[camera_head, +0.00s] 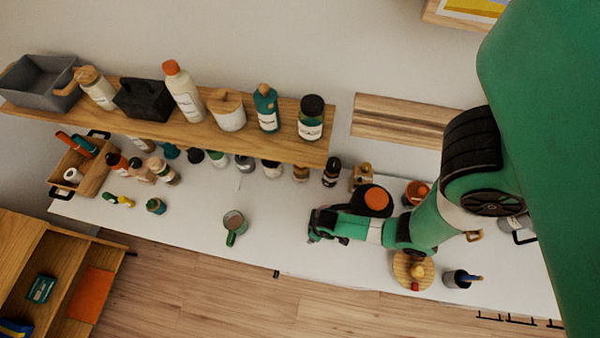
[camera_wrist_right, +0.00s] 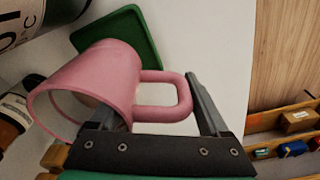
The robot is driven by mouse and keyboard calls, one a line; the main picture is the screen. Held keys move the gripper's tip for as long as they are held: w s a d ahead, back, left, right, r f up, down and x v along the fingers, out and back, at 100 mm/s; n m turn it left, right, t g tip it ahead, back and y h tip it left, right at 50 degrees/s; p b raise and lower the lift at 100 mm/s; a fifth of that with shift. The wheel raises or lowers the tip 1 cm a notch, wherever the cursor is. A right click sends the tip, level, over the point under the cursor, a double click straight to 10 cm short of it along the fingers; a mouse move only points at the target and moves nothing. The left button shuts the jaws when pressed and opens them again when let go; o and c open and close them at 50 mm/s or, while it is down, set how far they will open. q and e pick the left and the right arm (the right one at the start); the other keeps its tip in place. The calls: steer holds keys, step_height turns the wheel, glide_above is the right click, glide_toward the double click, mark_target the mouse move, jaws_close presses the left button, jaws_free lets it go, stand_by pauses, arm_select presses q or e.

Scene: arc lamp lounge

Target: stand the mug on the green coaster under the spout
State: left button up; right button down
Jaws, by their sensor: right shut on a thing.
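A pink mug (camera_wrist_right: 98,82) fills the left-middle of the right wrist view, tilted in the picture with its handle toward the right finger. My right gripper (camera_wrist_right: 155,115) is shut on the mug at its handle side; the exact contact is partly hidden. A square green coaster (camera_wrist_right: 130,28) shows beyond the mug, partly covered by it. In the head view my right gripper (camera_head: 316,228) is over the white table, and I cannot make out the pink mug or the coaster there. I cannot clearly identify the spout. My left gripper is out of view.
A green mug (camera_head: 232,236) stands on the white table (camera_head: 195,235) left of my right gripper. Several bottles line the back under a wooden shelf (camera_head: 160,121). A round wooden board (camera_head: 400,268) and a dark cup (camera_head: 455,279) stand at front right.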

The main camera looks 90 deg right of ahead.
step_height(320, 180, down, 3)
steer(key=shift+d+b, duration=0.15)
steer(key=shift+b, duration=1)
steer(key=shift+f, duration=0.35)
steer(key=shift+r, duration=0.1)
steer(key=shift+f, duration=0.2)
jaws_free()
step_height(320, 180, up, 12)
steer(key=s+p, duration=0.1)
steer(key=p, duration=0.9)
steer(key=shift+s+a+r+p, duration=0.2)
steer(key=shift+a+p, duration=0.1)
steer(key=shift+a, duration=0.1)
